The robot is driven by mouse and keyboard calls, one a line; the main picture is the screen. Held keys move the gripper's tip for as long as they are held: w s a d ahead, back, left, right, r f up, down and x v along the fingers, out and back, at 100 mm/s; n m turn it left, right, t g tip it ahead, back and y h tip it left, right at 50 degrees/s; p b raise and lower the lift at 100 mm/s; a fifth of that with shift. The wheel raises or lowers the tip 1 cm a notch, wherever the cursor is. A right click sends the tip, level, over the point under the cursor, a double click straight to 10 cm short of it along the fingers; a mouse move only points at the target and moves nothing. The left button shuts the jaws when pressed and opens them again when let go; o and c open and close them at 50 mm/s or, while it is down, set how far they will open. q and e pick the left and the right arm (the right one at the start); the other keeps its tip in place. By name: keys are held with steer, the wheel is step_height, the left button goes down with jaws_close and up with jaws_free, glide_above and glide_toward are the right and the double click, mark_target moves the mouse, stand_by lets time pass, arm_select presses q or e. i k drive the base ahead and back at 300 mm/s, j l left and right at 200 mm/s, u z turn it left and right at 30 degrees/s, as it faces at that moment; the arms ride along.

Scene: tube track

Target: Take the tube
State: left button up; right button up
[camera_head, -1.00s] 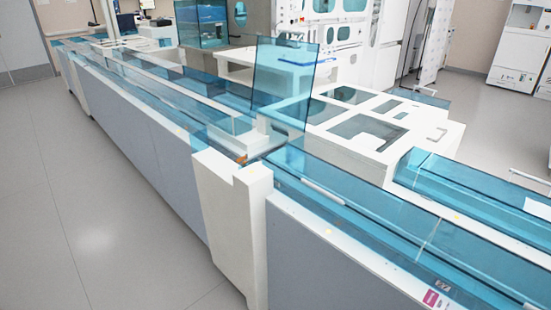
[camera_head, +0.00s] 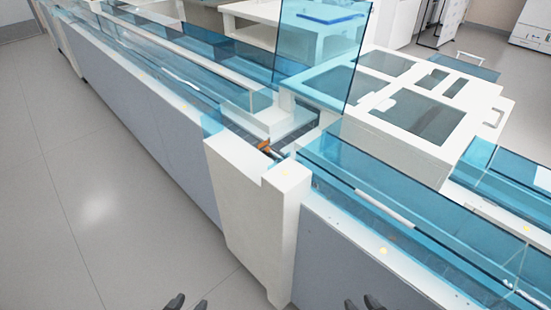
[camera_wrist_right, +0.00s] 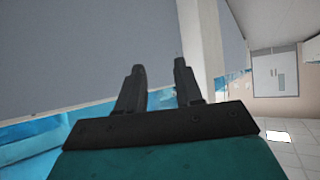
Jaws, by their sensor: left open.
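A small tube with an orange cap (camera_head: 265,146) shows in the head view, in the open gap of the track between the blue transparent covers. It seems to lie tilted, and its lower part is hard to make out. My left gripper (camera_head: 187,303) shows only its fingertips at the bottom edge, apart and empty, well below the tube in the picture. My right gripper (camera_head: 362,303) also shows only its fingertips at the bottom edge, to the right. In the right wrist view, the right gripper (camera_wrist_right: 157,70) has its fingers apart with nothing between them.
A white post (camera_head: 262,205) stands in front of the gap. A blue transparent panel (camera_head: 318,50) stands upright behind it. A long blue cover (camera_head: 400,200) runs to the right. A white cabinet (camera_head: 470,105) stands behind. The grey floor (camera_head: 90,200) at the left is clear.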

mark_target(269, 150)
steer(key=i+j, duration=0.15)
steer(key=j, duration=0.2)
steer(key=i+j+z, duration=0.1)
steer(key=j, duration=0.3)
steer(key=i+j+z, duration=0.1)
steer(key=j, duration=0.25)
steer(key=i, duration=0.1)
